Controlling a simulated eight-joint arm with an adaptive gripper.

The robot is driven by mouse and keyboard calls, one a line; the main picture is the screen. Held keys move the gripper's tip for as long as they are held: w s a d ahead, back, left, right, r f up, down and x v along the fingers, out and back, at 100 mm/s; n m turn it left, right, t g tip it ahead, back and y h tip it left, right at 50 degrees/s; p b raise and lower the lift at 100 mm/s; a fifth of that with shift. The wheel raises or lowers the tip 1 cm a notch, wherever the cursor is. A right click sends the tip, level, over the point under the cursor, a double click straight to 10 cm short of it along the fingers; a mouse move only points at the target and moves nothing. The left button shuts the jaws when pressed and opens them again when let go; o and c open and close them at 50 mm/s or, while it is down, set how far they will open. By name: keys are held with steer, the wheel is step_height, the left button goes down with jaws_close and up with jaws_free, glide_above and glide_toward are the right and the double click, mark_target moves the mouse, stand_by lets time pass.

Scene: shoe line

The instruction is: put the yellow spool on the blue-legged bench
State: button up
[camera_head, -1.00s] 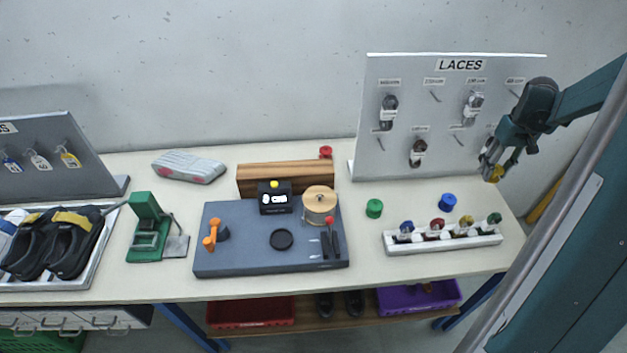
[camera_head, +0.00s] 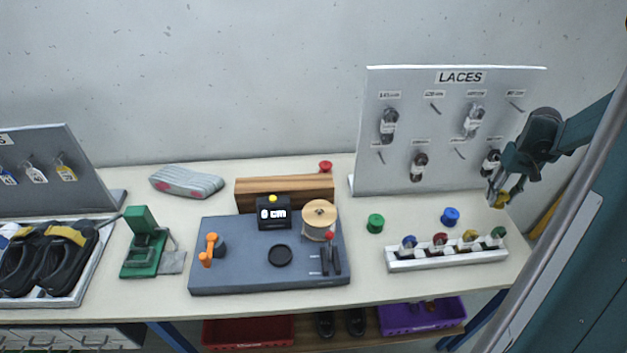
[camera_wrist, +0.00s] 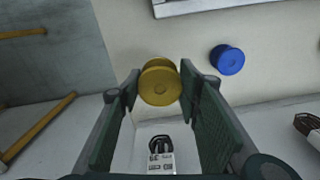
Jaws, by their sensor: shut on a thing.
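The yellow spool (camera_head: 501,200) is held at the tips of my gripper (camera_head: 497,193), near the back right corner of the blue-legged bench (camera_head: 362,262). In the wrist view the yellow spool (camera_wrist: 160,84) sits between the two green-padded fingers of my gripper (camera_wrist: 160,75), with the cream bench top behind it. I cannot tell whether the spool touches the bench top. A blue spool (camera_head: 451,216) stands on the bench to its left, and also shows in the wrist view (camera_wrist: 228,60).
A white rack (camera_head: 447,261) of several small spools stands in front. The LACES board (camera_head: 440,150) rises behind, close to my gripper. A green spool (camera_head: 376,223) stands left of the blue one. The grey measuring station (camera_head: 225,280) fills the middle.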

steer(key=shift+f, duration=3.15)
steer(key=shift+f+b, duration=0.35)
steer(key=shift+f, duration=1.5)
steer(key=shift+f, duration=0.2)
steer(key=o, duration=0.9)
steer(key=shift+r, duration=0.3)
step_height(320, 180, up, 12)
steer(key=shift+f+p, duration=0.1)
steer(key=shift+p, duration=0.3)
